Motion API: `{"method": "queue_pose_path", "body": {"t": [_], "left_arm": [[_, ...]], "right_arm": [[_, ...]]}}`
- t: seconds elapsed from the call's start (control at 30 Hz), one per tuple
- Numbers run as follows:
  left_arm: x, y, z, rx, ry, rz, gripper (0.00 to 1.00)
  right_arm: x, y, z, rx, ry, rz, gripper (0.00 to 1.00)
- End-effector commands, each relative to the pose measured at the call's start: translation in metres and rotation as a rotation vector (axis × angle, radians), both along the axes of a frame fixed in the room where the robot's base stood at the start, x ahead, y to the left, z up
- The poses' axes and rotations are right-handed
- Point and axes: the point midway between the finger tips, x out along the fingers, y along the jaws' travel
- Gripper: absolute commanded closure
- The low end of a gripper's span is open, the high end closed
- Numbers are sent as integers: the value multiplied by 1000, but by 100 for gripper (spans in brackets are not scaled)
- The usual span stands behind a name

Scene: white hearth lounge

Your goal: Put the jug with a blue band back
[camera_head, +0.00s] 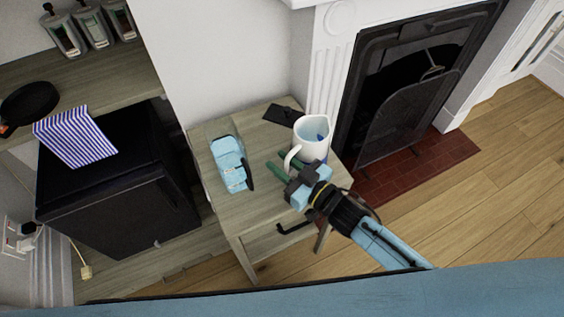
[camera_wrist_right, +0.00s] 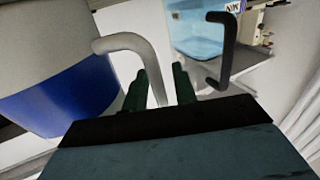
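The white jug (camera_head: 311,140) stands upright on the small wooden table, its handle (camera_head: 290,158) towards my right gripper. My right gripper (camera_head: 279,162) reaches in from the lower right at the jug's handle side. Its green fingers (camera_wrist_right: 159,92) stand apart on either side of the white handle, with what looks like a small gap. My left gripper is not in view.
A flat black item (camera_head: 283,115) lies behind. The table (camera_head: 245,212) has bare room in front. The fireplace (camera_head: 405,95) is right, a black cabinet (camera_head: 115,195) left.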

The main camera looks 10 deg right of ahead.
Motion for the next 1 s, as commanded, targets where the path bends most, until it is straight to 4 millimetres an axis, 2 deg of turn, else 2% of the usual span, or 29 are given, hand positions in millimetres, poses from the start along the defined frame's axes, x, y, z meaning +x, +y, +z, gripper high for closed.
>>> {"method": "queue_pose_path", "body": {"t": [0.4, 0.57, 0.8, 1.0], "left_arm": [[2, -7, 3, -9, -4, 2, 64], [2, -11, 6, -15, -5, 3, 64], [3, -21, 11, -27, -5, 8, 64], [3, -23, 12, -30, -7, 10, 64]], "right_arm": [[-2, -2, 4, -1, 1, 0, 67], [-23, -20, 3, -2, 2, 1, 67], [-63, -54, 3, -1, 4, 0, 67], [-84, -73, 3, -1, 2, 0, 67]]}}
